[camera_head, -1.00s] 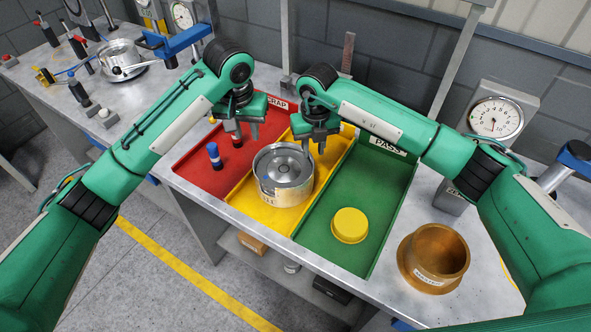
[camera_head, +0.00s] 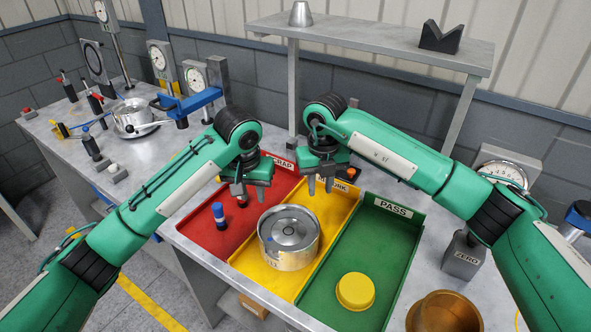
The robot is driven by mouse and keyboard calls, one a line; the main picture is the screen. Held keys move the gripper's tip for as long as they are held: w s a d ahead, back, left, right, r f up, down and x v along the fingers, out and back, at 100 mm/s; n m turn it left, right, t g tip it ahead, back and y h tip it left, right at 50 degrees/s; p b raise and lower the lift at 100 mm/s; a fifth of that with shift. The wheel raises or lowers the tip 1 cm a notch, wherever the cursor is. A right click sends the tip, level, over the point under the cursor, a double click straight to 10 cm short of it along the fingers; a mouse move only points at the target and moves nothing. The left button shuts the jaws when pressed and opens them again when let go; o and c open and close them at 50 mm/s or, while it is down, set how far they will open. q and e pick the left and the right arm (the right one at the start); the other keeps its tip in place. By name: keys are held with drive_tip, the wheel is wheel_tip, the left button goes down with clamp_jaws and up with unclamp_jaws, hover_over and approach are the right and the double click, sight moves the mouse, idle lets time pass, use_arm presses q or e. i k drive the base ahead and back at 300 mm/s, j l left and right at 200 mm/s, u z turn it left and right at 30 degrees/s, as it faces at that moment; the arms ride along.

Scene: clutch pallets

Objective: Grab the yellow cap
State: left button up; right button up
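The yellow cap (camera_head: 356,291) lies in the green PASS tray (camera_head: 385,256), towards its near end. My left gripper (camera_head: 250,191) hangs above the red scrap tray (camera_head: 193,233), near its border with the yellow tray. My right gripper (camera_head: 320,186) hangs above the far part of the yellow tray (camera_head: 331,213). Both grippers point down, their fingers look apart and nothing shows between them. Both are well away from the cap, which is nearer the front.
A round metal clutch part (camera_head: 289,237) sits in the yellow tray. A brass cup (camera_head: 443,314) and a ZERO block (camera_head: 463,256) stand right of the trays. A raised shelf (camera_head: 368,43) runs behind.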

sight(356, 292)
drive_tip(key=k+j, duration=1.65)
